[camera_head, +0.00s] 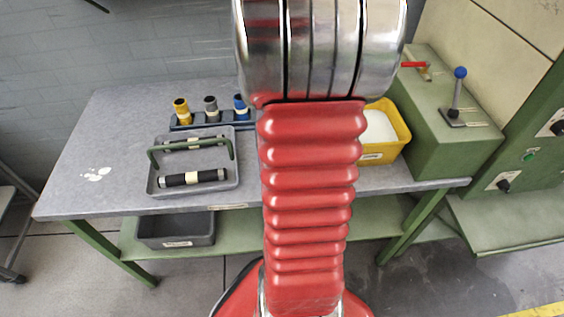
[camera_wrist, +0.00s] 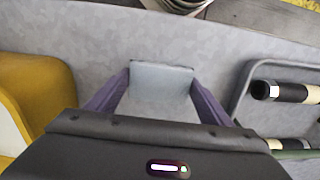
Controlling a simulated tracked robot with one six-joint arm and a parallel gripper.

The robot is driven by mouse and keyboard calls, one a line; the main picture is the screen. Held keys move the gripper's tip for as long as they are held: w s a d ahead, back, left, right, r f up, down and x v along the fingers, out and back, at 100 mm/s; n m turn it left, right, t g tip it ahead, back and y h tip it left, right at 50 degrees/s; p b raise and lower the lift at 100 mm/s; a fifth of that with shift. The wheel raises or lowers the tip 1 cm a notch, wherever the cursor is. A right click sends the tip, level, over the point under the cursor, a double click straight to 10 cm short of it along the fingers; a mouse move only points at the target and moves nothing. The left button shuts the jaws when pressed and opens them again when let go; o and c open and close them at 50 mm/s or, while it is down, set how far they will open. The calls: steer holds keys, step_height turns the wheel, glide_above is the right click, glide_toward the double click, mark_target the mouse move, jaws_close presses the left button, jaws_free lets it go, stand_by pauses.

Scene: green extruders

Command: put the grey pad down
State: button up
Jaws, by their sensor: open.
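The grey pad (camera_wrist: 161,90) is a pale, flat-topped block in the wrist view, over the grey tabletop. It appears to rest on the table, though its underside is hidden. My gripper (camera_wrist: 160,77) has its two purple fingers apart, one on each side of the pad and very near its sides. I cannot tell whether either finger touches it. In the head view my red arm hides both the pad and the gripper.
The grey workbench (camera_head: 110,120) holds a grey tray (camera_head: 158,188) with dark rollers and a green handle, to the left. Several coloured cylinders stand in a blue rack (camera_head: 188,127). A yellow bin (camera_head: 400,128) and a green lever box (camera_head: 445,140) stand right.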

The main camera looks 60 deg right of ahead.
steer(key=shift+o, duration=0.2)
step_height(320, 180, up, 12)
stand_by(0.4)
steer(key=shift+r, duration=0.1)
stand_by(0.5)
steer(key=w+a+r+n+t+h, duration=0.1)
steer(key=w+a+r+n, duration=0.15)
steer(key=a, duration=0.45)
steer(key=w+a+r+n+t, duration=0.1)
steer(key=w+a+r+n, duration=0.15)
steer(key=a, duration=0.45)
steer(key=s+a+r+n+t, duration=0.1)
steer(key=a+n, duration=0.1)
steer(key=a, duration=0.6)
steer(key=s+a+r+n+t+y, duration=0.1)
steer(key=a+n+t, duration=0.1)
steer(key=a, duration=0.6)
steer(key=shift+a+r+n+t, duration=0.15)
steer(key=shift+r+n+t, duration=0.15)
steer(key=shift+r+n, duration=0.1)
steer(key=shift+c, duration=0.4)
